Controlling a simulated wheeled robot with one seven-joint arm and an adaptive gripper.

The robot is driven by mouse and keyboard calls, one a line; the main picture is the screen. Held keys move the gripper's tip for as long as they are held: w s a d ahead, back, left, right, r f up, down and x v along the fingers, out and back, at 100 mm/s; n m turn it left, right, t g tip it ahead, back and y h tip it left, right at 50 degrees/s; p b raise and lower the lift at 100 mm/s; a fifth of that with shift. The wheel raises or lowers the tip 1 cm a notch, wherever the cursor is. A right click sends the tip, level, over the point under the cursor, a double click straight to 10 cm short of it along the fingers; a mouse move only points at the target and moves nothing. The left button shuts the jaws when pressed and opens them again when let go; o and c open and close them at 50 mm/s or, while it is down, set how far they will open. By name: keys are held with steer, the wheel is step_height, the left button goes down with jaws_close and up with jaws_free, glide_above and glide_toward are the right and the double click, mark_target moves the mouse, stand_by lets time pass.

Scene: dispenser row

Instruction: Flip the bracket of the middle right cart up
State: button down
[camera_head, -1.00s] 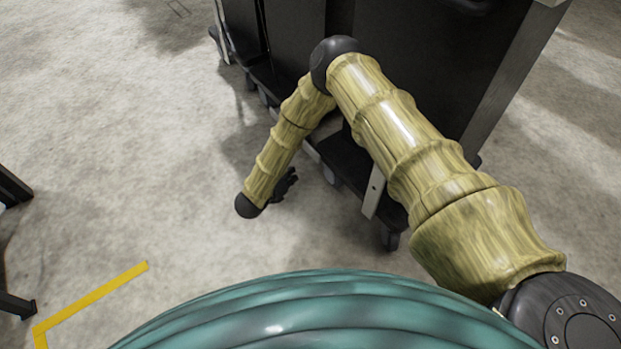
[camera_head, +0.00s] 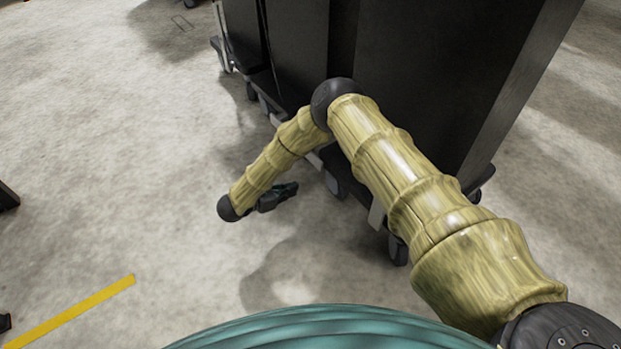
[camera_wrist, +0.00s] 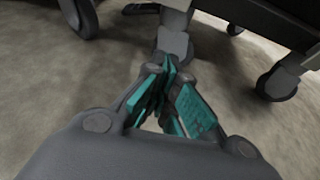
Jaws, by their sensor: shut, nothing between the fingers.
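A row of dark carts stands in the upper middle of the head view; the nearest large cart (camera_head: 440,75) is partly hidden by my arm. A pale metal bracket (camera_head: 377,215) shows low at that cart's near end, hanging down, largely covered by my arm. I cannot tell which cart is the middle right one. My gripper (camera_head: 290,188) is shut and empty, low over the floor just left of the carts' bases, apart from them. In the wrist view its teal-padded fingers (camera_wrist: 168,72) meet in front of a grey upright part (camera_wrist: 174,42), which may be a caster or a bracket.
Casters stand under the carts, one at the right of the wrist view (camera_wrist: 277,84). Another pale upright bracket (camera_head: 222,38) shows at the far cart. Open concrete floor lies left, with a yellow floor line (camera_head: 75,312).

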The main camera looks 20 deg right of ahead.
steer(key=b+x, duration=0.3)
steer(key=x, duration=0.2)
steer(key=b+x, duration=0.2)
steer(key=x, duration=0.3)
steer(key=shift+d+f+b, duration=0.1)
steer(key=shift+f+b, duration=0.2)
steer(key=shift+b, duration=0.1)
steer(key=shift+r+b, duration=0.95)
steer(key=shift+r, duration=1.25)
steer(key=shift+r, duration=0.15)
